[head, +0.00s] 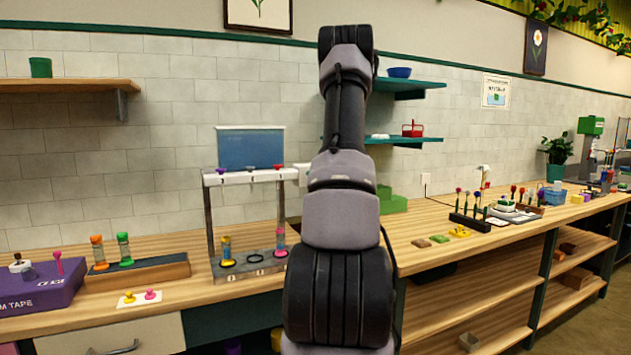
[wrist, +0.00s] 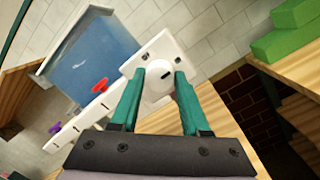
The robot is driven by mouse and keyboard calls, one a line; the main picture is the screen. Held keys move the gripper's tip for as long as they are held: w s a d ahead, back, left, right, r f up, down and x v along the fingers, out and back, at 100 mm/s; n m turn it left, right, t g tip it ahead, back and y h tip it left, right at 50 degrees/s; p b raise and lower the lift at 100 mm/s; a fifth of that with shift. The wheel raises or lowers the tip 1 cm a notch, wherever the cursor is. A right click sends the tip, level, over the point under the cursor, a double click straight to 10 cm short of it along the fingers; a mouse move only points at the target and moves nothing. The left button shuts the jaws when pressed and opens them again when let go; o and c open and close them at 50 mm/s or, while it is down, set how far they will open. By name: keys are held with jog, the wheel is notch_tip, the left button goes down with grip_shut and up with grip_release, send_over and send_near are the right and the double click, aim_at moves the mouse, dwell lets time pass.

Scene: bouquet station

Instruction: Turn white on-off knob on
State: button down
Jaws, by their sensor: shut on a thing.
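The white on-off knob (wrist: 157,92) shows in the wrist view, round with a short dark mark on its face, in front of a white square plate (wrist: 165,42). My gripper (wrist: 160,76) has its two teal fingers on either side of the knob and is shut on it. The lower part of the knob is hidden close to the gripper's dark body. In the head view my arm hides the knob and the gripper; a white edge just left of the arm may be the plate.
Left of the plate stands a rack (head: 245,178) with coloured knobs, one red (wrist: 100,86), and a blue panel (head: 251,148) behind. Green blocks (wrist: 290,35) are to the right. A purple box (head: 45,288) and vials (head: 124,249) stand further left on the counter.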

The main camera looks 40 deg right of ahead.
jog(key=shift+m, duration=0.3)
jog(key=shift+c, duration=1.9)
grip_release()
jog(key=v, duration=1.1)
jog(key=shift+w+r, duration=0.1)
